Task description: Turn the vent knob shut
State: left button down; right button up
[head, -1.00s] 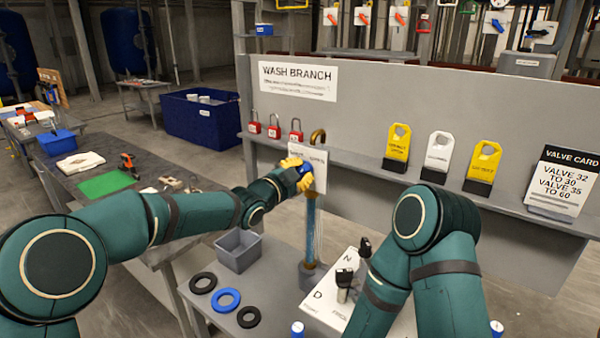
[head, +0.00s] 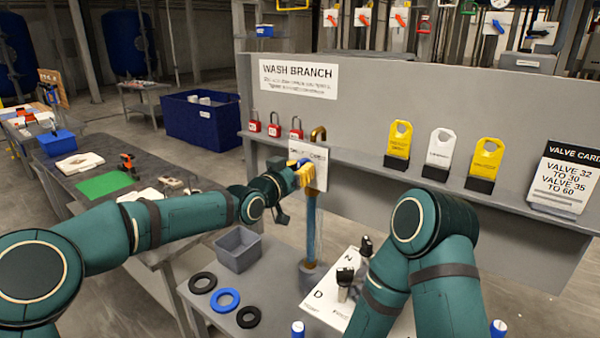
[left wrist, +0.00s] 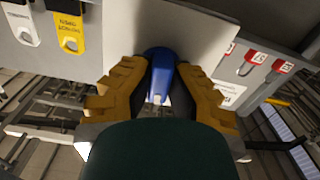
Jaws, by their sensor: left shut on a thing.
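The blue vent knob (left wrist: 160,70) sits between the two yellow fingers of my left gripper (left wrist: 163,88) in the left wrist view. The fingers are shut on it from both sides. In the head view my left gripper (head: 303,176) is at the upper part of the upright blue pipe (head: 310,225), just in front of a white plate (head: 317,153). The fingers largely hide the knob there, so its turn angle is hard to read. My right arm shows at the right of the head view, but its gripper is out of sight.
A brass hook-shaped pipe end (head: 318,134) rises above the plate. Red padlocks (head: 274,128) and yellow and white tags (head: 398,140) stand on the grey shelf. A grey bin (head: 238,248), several rings (head: 225,299) and a lettered white sheet (head: 330,308) lie below.

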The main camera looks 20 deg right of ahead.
pick_arm(q)
jog(key=n+b, duration=0.1)
jog(key=n, duration=0.2)
jog(key=shift+r+n+b, duration=0.25)
jog(key=shift+n+b, duration=0.05)
jog(key=shift+b, duration=0.1)
jog(key=n+b, duration=0.1)
jog(key=n, duration=0.1)
jog(key=shift+n+b, duration=0.3)
jog(key=shift+n, duration=0.1)
jog(key=shift+r+n+b, duration=0.15)
jog(key=shift+n+b, duration=0.15)
jog(key=shift+n, duration=0.3)
jog(key=shift+r, duration=0.1)
jog(key=c, duration=1.1)
grip_release()
jog(key=shift+o, duration=1)
jog(key=shift+d, duration=0.2)
jog(key=shift+w+d+f, duration=0.1)
jog(key=shift+w+f, duration=0.05)
jog(key=shift+f, duration=0.2)
jog(key=v, duration=1.2)
